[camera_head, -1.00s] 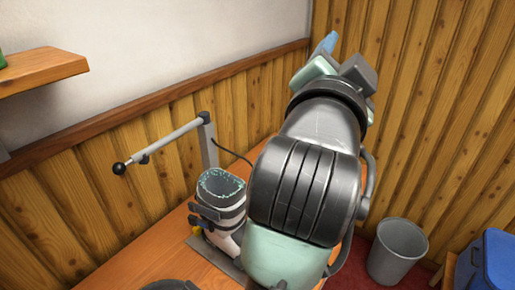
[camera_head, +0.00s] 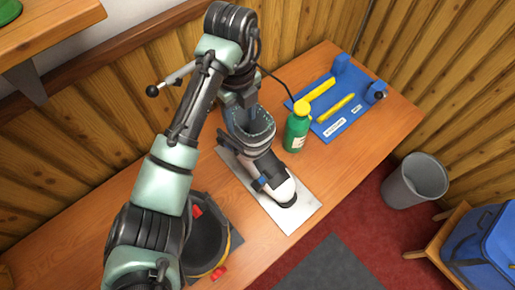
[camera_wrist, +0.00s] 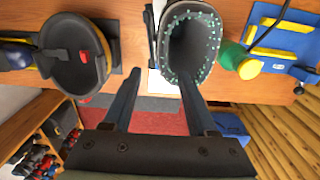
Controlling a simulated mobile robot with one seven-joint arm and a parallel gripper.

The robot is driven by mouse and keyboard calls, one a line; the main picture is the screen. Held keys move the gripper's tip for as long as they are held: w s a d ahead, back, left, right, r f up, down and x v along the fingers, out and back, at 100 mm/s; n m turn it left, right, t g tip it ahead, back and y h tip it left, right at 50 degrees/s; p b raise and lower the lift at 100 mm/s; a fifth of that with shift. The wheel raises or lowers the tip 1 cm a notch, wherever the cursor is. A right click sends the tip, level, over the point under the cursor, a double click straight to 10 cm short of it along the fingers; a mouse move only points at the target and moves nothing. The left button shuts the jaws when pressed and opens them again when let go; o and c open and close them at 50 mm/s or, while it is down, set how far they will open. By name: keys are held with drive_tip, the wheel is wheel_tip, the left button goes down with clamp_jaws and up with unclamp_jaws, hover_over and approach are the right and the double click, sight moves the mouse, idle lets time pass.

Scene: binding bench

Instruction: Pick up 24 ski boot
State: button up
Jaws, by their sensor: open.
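The ski boot (camera_head: 281,187), white below with a dark cuff, stands upright on a pale metal plate (camera_head: 302,213) on the bench. In the wrist view its open cuff (camera_wrist: 205,68), edged with pale speckles, is at the upper middle. My gripper (camera_wrist: 160,76) is open and empty. Its right fingertip overlaps the near rim of the cuff in the picture, and its left fingertip is outside to the left. I cannot tell whether either touches the boot. In the head view my gripper (camera_head: 243,108) is above the cuff, its tips partly hidden.
A green bottle (camera_head: 296,132) with a yellow cap stands close right of the boot. Behind it lies a blue jig (camera_head: 343,122) with yellow bars. A dark yellow-rimmed bowl-shaped object (camera_head: 205,243) lies front left. A grey bin (camera_head: 415,181) and blue bag (camera_head: 482,240) are right, off the bench.

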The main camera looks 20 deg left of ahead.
sight(243, 134)
wheel_tip(243, 134, down, 3)
drive_tip(key=shift+w+p, duration=0.1)
drive_tip(key=shift+p, duration=0.3)
drive_tip(key=shift+d+f+p, duration=0.1)
drive_tip(key=shift+f+p, duration=0.35)
drive_tip(key=shift+p, duration=0.15)
drive_tip(key=shift+d+f+p, duration=0.1)
drive_tip(key=shift+f+p, duration=0.75)
drive_tip(key=shift+f, duration=1.4)
clamp_jaws()
drive_tip(key=shift+s, duration=0.2)
